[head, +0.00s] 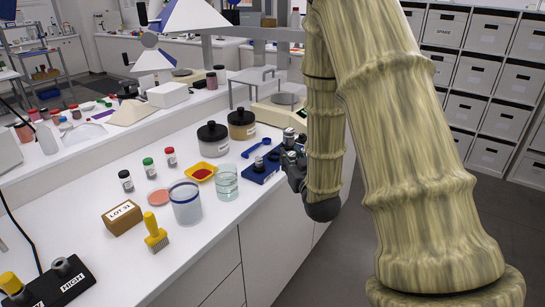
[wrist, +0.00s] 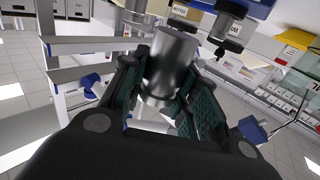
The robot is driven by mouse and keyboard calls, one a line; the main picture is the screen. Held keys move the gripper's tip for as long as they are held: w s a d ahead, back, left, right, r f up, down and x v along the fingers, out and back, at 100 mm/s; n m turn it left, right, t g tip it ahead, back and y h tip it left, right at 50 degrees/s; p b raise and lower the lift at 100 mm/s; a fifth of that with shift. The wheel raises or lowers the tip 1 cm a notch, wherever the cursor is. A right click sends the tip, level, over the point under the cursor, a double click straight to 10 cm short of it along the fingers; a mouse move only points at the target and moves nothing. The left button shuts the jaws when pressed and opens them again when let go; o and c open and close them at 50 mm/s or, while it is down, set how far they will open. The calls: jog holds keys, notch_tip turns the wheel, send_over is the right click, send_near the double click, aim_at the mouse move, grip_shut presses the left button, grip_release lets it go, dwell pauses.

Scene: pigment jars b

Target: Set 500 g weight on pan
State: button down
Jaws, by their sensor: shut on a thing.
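My gripper (head: 291,152) is at the right edge of the bench in the head view, partly hidden by my arm. It is shut on a silver metal cylinder, the weight (wrist: 173,62), which sits between both fingers (wrist: 168,85) in the wrist view. The weight's top also shows above the gripper in the head view (head: 289,134). I cannot read its marking. A balance (head: 268,110) with a round grey pan (head: 286,98) stands behind the gripper, apart from the weight. A blue weight block (head: 256,177) with small metal weights lies just left of the gripper.
Two dark-lidded jars (head: 213,139) (head: 242,124) stand left of the balance. A blue spoon-like tool (head: 258,146), a glass beaker (head: 227,183) and a yellow dish (head: 200,173) are nearby. A raised grey stand (head: 254,80) is behind.

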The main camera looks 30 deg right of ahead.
jog(key=shift+w+r, duration=0.1)
jog(key=shift+r, duration=0.05)
jog(key=shift+w, duration=0.15)
jog(key=p+x, duration=0.1)
jog(key=x, duration=0.3)
jog(key=f+p+x, duration=0.1)
jog(key=x, duration=0.4)
jog(key=p+x, duration=0.1)
jog(key=x, duration=0.4)
jog(key=shift+w+f, duration=0.15)
jog(key=shift+f, duration=0.05)
jog(key=shift+w+d+f+p, duration=0.1)
jog(key=shift+w+f+p, duration=0.3)
jog(key=shift+f, duration=0.25)
jog(key=shift+w+d+f+p, duration=0.1)
jog(key=shift+w+f+p, duration=0.25)
jog(key=shift+f, duration=0.3)
jog(key=shift+a+f, duration=0.1)
jog(key=shift+f, duration=0.25)
jog(key=shift+f, duration=0.3)
jog(key=c, duration=1.1)
grip_release()
jog(key=shift+s, duration=0.1)
jog(key=shift+r, duration=0.1)
jog(key=shift+s, duration=0.1)
